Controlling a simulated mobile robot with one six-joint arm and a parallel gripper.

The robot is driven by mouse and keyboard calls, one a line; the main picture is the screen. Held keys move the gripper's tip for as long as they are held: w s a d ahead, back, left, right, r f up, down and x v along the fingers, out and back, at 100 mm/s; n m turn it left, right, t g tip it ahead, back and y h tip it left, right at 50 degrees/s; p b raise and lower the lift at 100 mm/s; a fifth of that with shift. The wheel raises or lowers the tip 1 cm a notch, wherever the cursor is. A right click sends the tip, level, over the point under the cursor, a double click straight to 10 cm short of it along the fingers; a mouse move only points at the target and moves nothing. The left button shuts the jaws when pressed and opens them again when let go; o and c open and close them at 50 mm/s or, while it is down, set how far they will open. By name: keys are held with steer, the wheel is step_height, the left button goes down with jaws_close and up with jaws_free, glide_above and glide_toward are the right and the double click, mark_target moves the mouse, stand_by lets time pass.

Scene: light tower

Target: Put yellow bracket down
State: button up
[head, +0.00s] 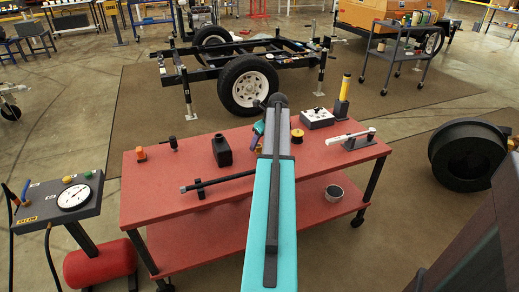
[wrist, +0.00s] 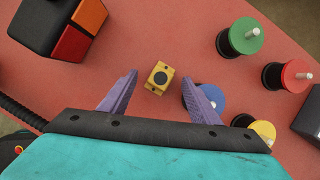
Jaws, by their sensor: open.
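The yellow bracket (wrist: 159,78) is a small yellow block with a dark round centre. In the wrist view it appears to lie on the red tabletop (wrist: 165,30), between and slightly beyond the tips of my gripper (wrist: 160,86). The two purple fingers are spread apart, with a visible gap on each side of the bracket. Its height above the table is hard to judge from above. In the head view my turquoise arm reaches over the red table (head: 340,155) and hides most of the gripper and the bracket.
In the wrist view, a blue-topped knob (wrist: 208,97) is close by the right finger. Green (wrist: 240,35), red (wrist: 290,75) and yellow (wrist: 262,130) knobs stand farther right. A dark box with orange and red faces (wrist: 60,22) is at upper left.

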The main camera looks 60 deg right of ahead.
mark_target(260, 146)
steer(key=shift+w+f, duration=0.15)
steer(key=shift+f, duration=0.2)
stand_by(0.3)
steer(key=c, duration=1.4)
step_height(260, 146, up, 10)
steer(key=shift+d+r+p, duration=0.1)
steer(key=shift+p, duration=0.4)
steer(key=shift+c, duration=0.2)
